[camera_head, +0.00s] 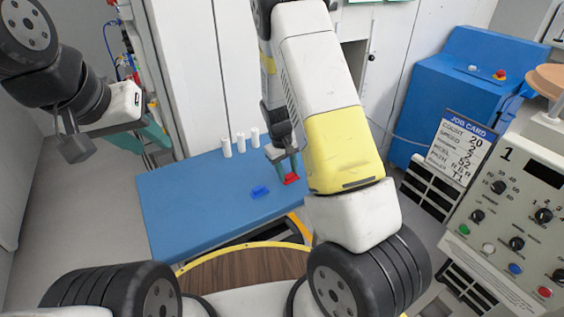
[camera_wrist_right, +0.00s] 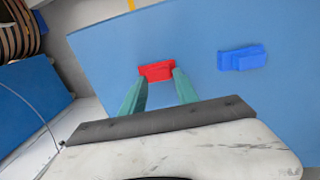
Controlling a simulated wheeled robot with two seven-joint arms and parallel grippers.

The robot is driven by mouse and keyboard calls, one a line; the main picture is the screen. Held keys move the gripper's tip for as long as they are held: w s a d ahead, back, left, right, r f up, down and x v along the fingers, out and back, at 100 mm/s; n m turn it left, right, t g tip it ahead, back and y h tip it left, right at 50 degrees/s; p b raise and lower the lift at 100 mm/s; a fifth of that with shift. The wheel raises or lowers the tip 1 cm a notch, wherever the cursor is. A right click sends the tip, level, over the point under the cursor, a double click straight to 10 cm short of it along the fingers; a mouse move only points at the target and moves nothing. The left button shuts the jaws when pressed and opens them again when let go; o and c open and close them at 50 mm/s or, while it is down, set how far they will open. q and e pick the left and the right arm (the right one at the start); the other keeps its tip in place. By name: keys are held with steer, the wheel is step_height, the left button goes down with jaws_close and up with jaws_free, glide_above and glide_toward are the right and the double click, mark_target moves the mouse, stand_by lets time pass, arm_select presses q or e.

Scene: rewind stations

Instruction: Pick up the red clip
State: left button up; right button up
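The red clip (camera_head: 291,179) is at the right part of the blue table top (camera_head: 190,212). In the right wrist view the red clip (camera_wrist_right: 157,71) lies between the tips of the teal fingers of my right gripper (camera_wrist_right: 158,78). The fingers stand apart, with a tip at each end of the clip; I cannot tell whether they press on it. In the head view my right gripper (camera_head: 286,170) reaches down to the clip, partly hidden by my arm.
A blue clip (camera_head: 260,192) lies left of the red one; it also shows in the right wrist view (camera_wrist_right: 242,58). Several white cylinders (camera_head: 241,143) stand at the table's back edge. A machine panel (camera_head: 515,215) with a job card (camera_head: 461,146) stands at the right. The table's left half is clear.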

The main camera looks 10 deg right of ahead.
jaws_close()
steer(key=shift+r, duration=0.15)
